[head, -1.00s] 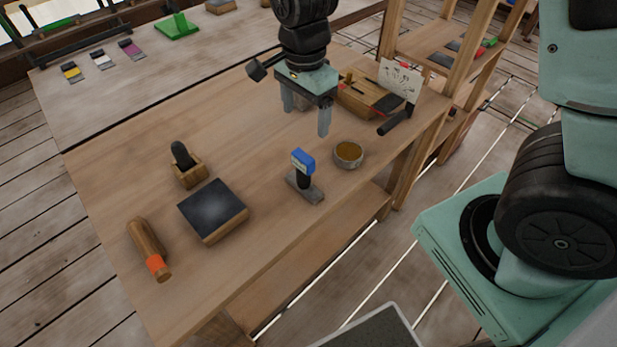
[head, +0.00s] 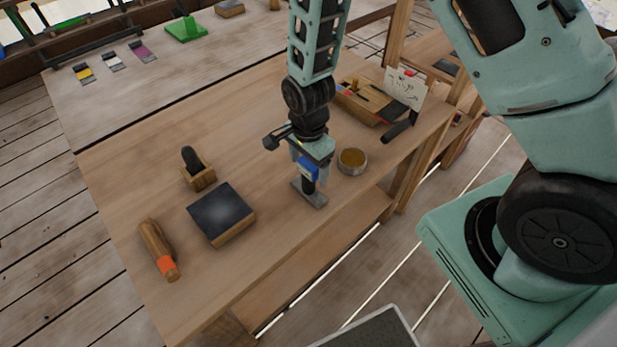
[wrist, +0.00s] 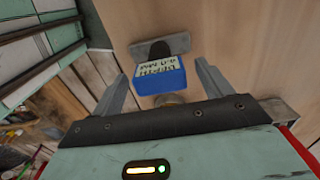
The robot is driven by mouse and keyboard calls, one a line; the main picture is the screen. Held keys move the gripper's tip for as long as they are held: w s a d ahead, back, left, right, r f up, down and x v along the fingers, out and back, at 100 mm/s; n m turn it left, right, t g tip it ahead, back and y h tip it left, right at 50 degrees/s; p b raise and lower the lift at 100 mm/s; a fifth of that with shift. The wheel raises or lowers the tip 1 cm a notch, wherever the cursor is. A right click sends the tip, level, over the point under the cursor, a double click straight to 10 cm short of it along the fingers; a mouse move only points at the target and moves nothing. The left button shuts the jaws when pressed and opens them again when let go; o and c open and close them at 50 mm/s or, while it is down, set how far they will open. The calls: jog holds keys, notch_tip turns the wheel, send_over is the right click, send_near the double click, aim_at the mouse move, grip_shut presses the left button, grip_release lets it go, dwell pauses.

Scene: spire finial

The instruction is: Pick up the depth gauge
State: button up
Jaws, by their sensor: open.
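The depth gauge (head: 309,188) stands upright on the wooden workbench, with a blue top block, a dark stem and a flat grey foot. In the wrist view its blue head (wrist: 160,78) carries a pale label with dark lettering, and the grey foot shows beyond it. My gripper (head: 310,170) is directly over the gauge, pointing down. In the wrist view my gripper (wrist: 162,88) is open, with one finger on each side of the blue head and a gap on both sides. In the head view, my gripper partly hides the gauge's top.
A round tin (head: 352,160) stands just right of the gauge. A dark-topped block (head: 221,213), a wooden holder (head: 199,176) and an orange-ended wooden handle (head: 160,250) are to the left. A wooden box (head: 368,103) and card (head: 404,88) stand behind. The bench's front edge is close to the gauge.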

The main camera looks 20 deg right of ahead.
jog(key=shift+f, duration=0.95)
jog(key=c, duration=1.2)
jog(key=shift+o, duration=0.2)
jog(key=shift+r, duration=0.1)
